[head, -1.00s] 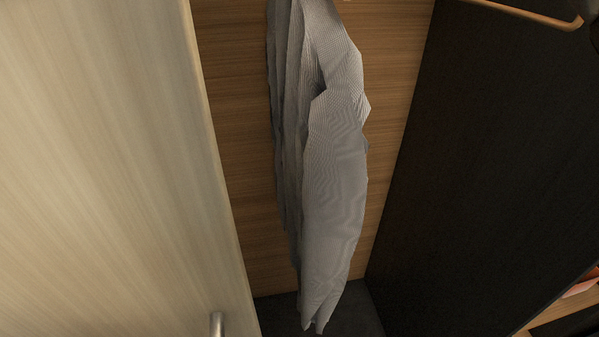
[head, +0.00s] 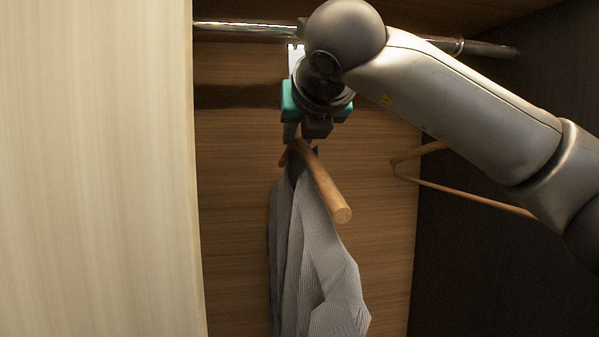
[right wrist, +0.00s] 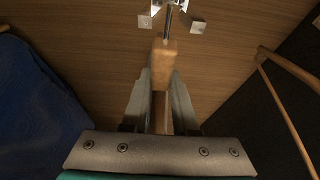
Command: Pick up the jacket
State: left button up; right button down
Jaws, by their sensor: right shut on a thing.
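The jacket (head: 312,270) is grey and finely striped. It hangs from a wooden hanger (head: 325,185) in the open wardrobe, its lower part outside the head view. My right gripper (head: 303,132) is at the top of that hanger, under the rail, and is shut on it; the wrist hides the exact grip. My left gripper is not in view.
A metal rail (head: 245,28) crosses the top of the wardrobe. An empty wooden hanger (head: 450,187) is at the right, near the dark side wall. A pale door panel (head: 95,170) fills the left. Blue cloth (right wrist: 40,110) shows at the left in the right wrist view.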

jog(key=shift+r, duration=0.75)
jog(key=shift+s+r, duration=0.1)
jog(key=shift+r, duration=0.05)
jog(key=s+b, duration=0.2)
jog(key=shift+s+d+f, duration=0.2)
jog(key=shift+s+d, duration=0.1)
jog(key=shift+s, duration=0.05)
jog(key=s+d+b, duration=0.3)
jog(key=s+b, duration=0.5)
jog(key=s, duration=0.6)
jog(key=shift+s+b, duration=0.4)
jog(key=shift+r, duration=0.15)
jog(key=shift+f, duration=0.2)
